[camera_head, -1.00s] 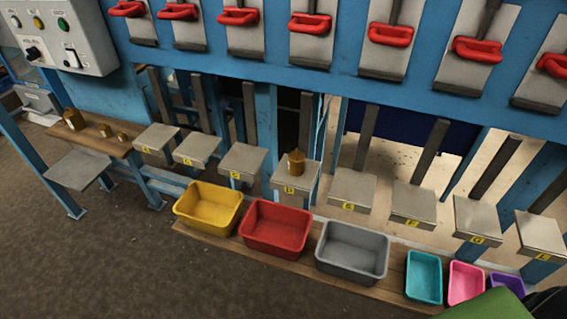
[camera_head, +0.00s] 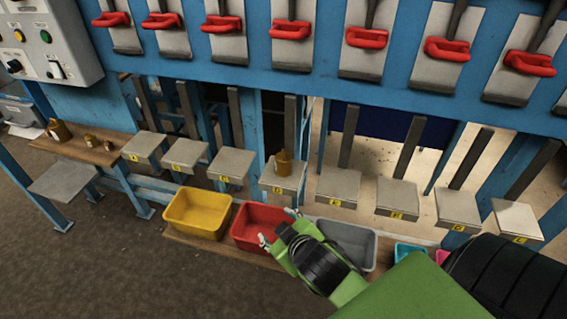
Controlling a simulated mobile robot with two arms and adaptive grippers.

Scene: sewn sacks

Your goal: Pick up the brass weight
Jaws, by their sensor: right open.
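A brass weight (camera_head: 283,167) stands upright on a small grey platform (camera_head: 283,184) with a yellow tag, in the middle of a row of such platforms. More brass weights of differing sizes stand on the wooden shelf at the left: a large one (camera_head: 59,131), and two smaller ones (camera_head: 91,140) beside it. My right gripper (camera_head: 278,226) is open and empty, in front of and below the weight on the platform, over the red and grey bins. It touches no weight. My left gripper is not in view.
A yellow bin (camera_head: 198,212), a red bin (camera_head: 250,222) and a grey bin (camera_head: 362,240) stand on a low board. Red handles (camera_head: 291,29) hang on the blue frame above the platforms. A control box (camera_head: 40,45) is at upper left. The floor at lower left is clear.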

